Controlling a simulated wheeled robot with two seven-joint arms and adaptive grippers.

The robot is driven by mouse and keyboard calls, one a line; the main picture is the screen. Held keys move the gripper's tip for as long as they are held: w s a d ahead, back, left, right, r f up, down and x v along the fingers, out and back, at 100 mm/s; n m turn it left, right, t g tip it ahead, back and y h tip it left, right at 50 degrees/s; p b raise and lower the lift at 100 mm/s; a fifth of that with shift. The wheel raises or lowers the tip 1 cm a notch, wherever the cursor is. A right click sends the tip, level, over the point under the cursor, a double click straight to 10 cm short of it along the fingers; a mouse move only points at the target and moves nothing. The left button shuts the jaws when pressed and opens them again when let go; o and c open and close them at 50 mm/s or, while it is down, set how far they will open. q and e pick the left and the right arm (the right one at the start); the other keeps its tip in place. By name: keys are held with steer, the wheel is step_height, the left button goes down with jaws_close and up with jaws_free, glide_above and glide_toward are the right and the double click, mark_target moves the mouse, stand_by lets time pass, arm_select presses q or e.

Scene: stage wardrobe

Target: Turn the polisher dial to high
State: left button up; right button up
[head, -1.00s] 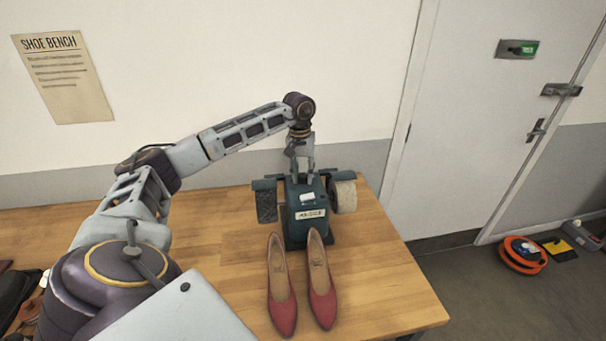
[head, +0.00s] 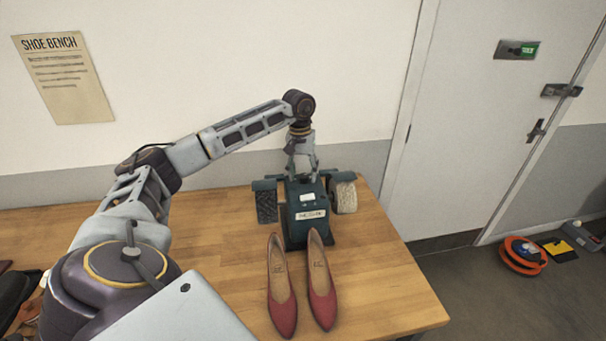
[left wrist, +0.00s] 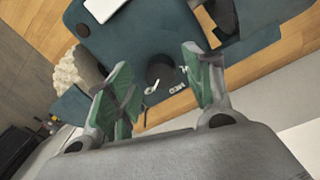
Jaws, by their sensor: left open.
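The polisher (head: 294,207) is a dark teal machine on the wooden bench, with a brush wheel on each side. Its dial (left wrist: 160,71) is a dark round knob, seen in the left wrist view, with a white mark at its lower edge. Small white lettering, partly like "MED", is beside it; I cannot tell the setting. My left gripper (head: 302,172) points down over the polisher's back. In the left wrist view its green-padded fingers (left wrist: 158,64) are open, one on either side of the dial, with nothing visibly gripped. In the head view the dial is hidden. My right gripper is not in view.
Red shoes (head: 301,285) stand on the bench (head: 380,270) in front of the polisher. Dark items lie at the bench's left edge. The wall is close behind, with a door (head: 490,120) to the right. An orange reel (head: 523,255) is on the floor.

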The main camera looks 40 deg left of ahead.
mark_target(301, 176)
arm_select(q)
step_height(301, 176, up, 11)
steer(key=shift+s+a, duration=0.2)
steer(key=shift+a, duration=0.05)
stand_by(0.4)
steer(key=shift+r, duration=0.1)
stand_by(0.6)
